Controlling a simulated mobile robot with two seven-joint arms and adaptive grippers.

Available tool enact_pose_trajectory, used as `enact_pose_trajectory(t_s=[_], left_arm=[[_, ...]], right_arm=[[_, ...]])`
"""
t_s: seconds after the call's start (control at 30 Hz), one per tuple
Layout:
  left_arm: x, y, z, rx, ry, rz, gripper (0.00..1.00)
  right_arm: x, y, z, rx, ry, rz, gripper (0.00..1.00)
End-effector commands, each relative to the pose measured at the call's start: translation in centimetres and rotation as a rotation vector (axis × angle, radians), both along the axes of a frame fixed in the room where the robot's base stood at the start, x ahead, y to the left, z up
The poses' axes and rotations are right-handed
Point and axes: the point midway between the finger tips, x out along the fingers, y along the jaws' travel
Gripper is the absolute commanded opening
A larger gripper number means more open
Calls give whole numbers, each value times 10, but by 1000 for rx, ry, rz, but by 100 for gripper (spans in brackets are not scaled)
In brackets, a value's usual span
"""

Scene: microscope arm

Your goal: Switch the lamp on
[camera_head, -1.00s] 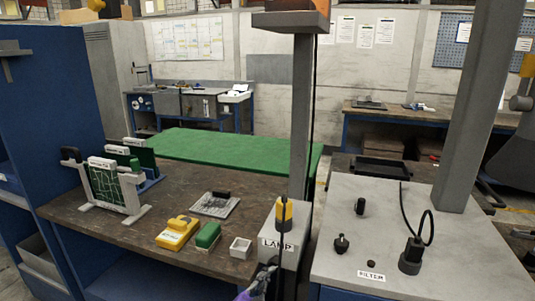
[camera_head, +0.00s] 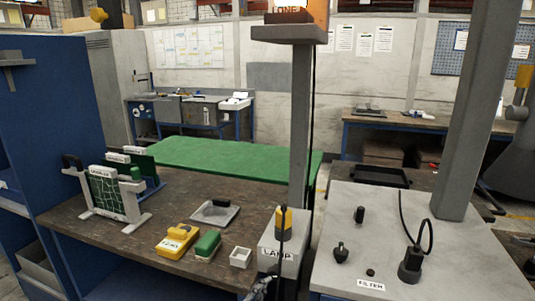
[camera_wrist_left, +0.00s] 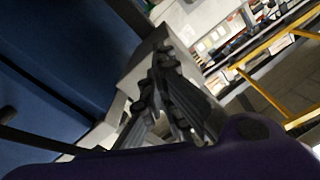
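A grey box (camera_head: 290,264) labelled LAMP stands at the front right corner of the brown workbench in the head view. A yellow and black upright handle (camera_head: 283,222) rises from its top. My left gripper (camera_head: 263,287) is at the bottom edge of the head view, low in front of the box and below the handle, mostly cut off. The left wrist view shows its dark fingers (camera_wrist_left: 172,105) in front of a pale grey, blurred surface. I cannot tell whether they are open or touch anything. My right gripper is not in view.
A light counter (camera_head: 390,226) labelled FILTER, with dark knobs and a cable, stands to the right.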

Motion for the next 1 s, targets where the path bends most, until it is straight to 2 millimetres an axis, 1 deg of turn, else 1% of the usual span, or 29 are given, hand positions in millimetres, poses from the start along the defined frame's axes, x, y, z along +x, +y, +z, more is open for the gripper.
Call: enact_pose_trajectory(t_s=[0.03, 0.1, 0.33, 0.47, 0.67, 0.77, 0.87, 0.97, 1.0], left_arm=[[-6, 3, 5, 1, -4, 2, 0], [-14, 6, 4, 1, -3, 2, 0], [-39, 14, 2, 3, 0, 3, 0], [-45, 16, 0, 3, 1, 2, 0], [-46, 16, -2, 4, 5, 2, 0], [-47, 17, -4, 4, 8, 3, 0], [-53, 19, -16, 4, 26, 7, 0], [-67, 25, -41, 7, 67, 16, 0], [-75, 30, -55, 9, 90, 23, 0]], right_arm=[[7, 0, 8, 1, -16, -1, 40], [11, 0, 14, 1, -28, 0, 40], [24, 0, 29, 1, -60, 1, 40], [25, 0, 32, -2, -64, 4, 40], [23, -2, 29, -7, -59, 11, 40], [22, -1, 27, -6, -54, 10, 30], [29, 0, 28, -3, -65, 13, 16], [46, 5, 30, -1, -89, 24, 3], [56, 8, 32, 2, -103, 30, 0]])
